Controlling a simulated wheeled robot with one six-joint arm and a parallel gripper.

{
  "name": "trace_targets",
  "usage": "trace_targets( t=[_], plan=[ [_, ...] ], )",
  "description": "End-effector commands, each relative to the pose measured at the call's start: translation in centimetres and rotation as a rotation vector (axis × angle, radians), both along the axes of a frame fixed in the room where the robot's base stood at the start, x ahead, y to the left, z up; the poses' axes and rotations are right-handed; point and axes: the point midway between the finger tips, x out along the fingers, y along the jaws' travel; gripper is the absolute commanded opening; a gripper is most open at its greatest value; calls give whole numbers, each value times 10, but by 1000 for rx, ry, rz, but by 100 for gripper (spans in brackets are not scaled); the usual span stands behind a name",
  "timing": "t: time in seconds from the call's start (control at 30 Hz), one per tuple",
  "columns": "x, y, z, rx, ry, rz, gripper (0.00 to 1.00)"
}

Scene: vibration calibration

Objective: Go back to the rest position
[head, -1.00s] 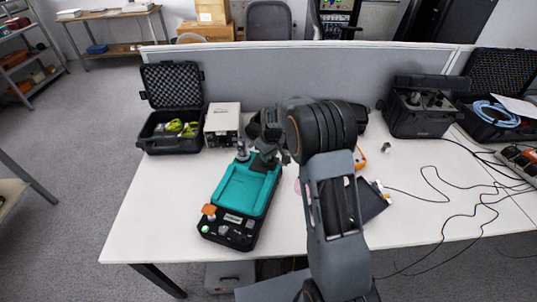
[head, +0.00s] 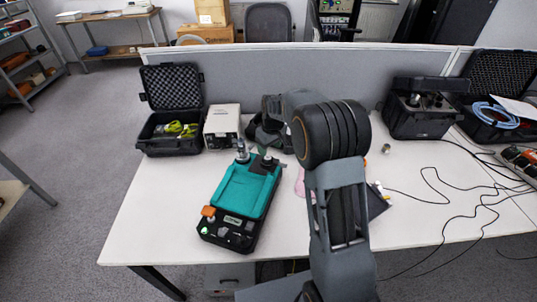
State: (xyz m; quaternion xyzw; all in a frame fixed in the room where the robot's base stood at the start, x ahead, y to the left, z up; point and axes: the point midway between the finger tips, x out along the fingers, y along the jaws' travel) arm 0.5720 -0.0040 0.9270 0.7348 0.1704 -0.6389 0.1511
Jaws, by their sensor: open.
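My arm reaches from the bottom of the head view up over the white table (head: 150,225). My gripper (head: 263,151) is at its far end, just above the far end of the teal and black calibration unit (head: 245,190). The fingers are small and partly hidden by my wrist; they are open, and nothing shows between them. A grey cylindrical part (head: 242,150) stands upright at the unit's far left corner. A dark round part (head: 266,161) sits at its far right, close below my gripper. I cannot tell whether they touch.
An open black case (head: 170,145) and a white box (head: 221,128) stand at the back left. A dark case (head: 422,118) and another open case (head: 495,120) are at the back right. Black cables (head: 440,190) cross the right side. A grey partition (head: 300,70) borders the back.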

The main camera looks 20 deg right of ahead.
Motion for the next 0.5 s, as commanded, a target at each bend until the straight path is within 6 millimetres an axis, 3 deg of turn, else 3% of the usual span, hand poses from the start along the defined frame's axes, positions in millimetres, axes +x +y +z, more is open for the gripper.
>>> trace_targets(
  t=[0.2,0.5],
  plan=[
    [-5,-3,44,0,-4,0,60],
    [-10,-5,78,0,-1,0,60]
  ],
)
